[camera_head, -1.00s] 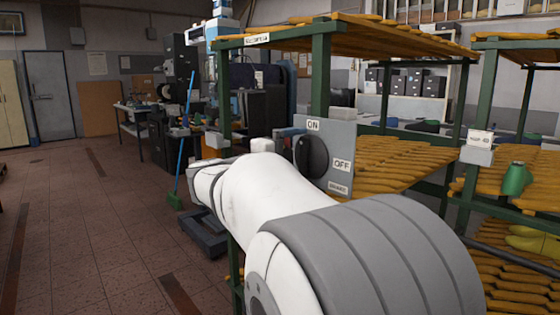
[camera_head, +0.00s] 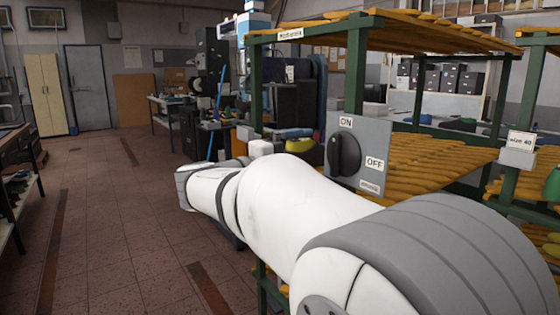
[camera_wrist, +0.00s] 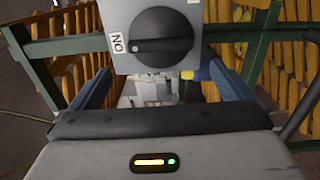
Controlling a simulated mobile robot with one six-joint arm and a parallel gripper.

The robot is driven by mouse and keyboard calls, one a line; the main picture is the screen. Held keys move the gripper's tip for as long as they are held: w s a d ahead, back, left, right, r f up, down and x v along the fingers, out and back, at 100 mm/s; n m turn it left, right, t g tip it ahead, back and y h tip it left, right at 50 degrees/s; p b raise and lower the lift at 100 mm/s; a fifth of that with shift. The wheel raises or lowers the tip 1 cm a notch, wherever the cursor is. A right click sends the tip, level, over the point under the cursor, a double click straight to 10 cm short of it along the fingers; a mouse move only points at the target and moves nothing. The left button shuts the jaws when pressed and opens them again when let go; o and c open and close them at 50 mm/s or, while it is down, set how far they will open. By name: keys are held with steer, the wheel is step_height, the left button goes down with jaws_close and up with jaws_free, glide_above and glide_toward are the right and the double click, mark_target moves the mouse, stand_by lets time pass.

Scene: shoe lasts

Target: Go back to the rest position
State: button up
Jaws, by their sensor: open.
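A grey switch panel (camera_head: 372,146) is mounted on a green shelf rack, with ON above its black rotary knob (camera_head: 342,155) and OFF to the right. In the wrist view the knob (camera_wrist: 160,38) lies sideways, its white line toward the ON label (camera_wrist: 118,43). My gripper (camera_wrist: 158,74) is open and empty. Its two blue fingers are spread apart below the knob in that picture, and I see no contact with it. In the head view my white arm reaches across in front of the rack, and its gripper is hidden.
The green rack (camera_head: 357,75) with rows of orange-yellow shoe lasts (camera_head: 430,165) fills the right side, close to my arm. A blue-handled broom (camera_head: 216,115) and a workbench (camera_head: 165,102) stand behind. A table edge (camera_head: 15,140) is at left. The tiled floor (camera_head: 100,220) between is open.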

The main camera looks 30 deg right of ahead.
stand_by(0.4)
steer(key=s+a+f+n+y+p, duration=0.1)
steer(key=s+a+f+y+p, duration=0.6)
steer(key=y+p, duration=0.4)
steer(key=s+a+f+m+y+p, duration=0.1)
steer(key=s+a+y+p, duration=0.2)
steer(key=a, duration=0.3)
steer(key=s+a+f+m+t+y+p, duration=0.1)
steer(key=s+a+y+p, duration=0.2)
steer(key=a+p, duration=0.3)
steer(key=shift+s+a+y, duration=0.2)
steer(key=shift+a+y, duration=0.1)
steer(key=shift+y, duration=0.2)
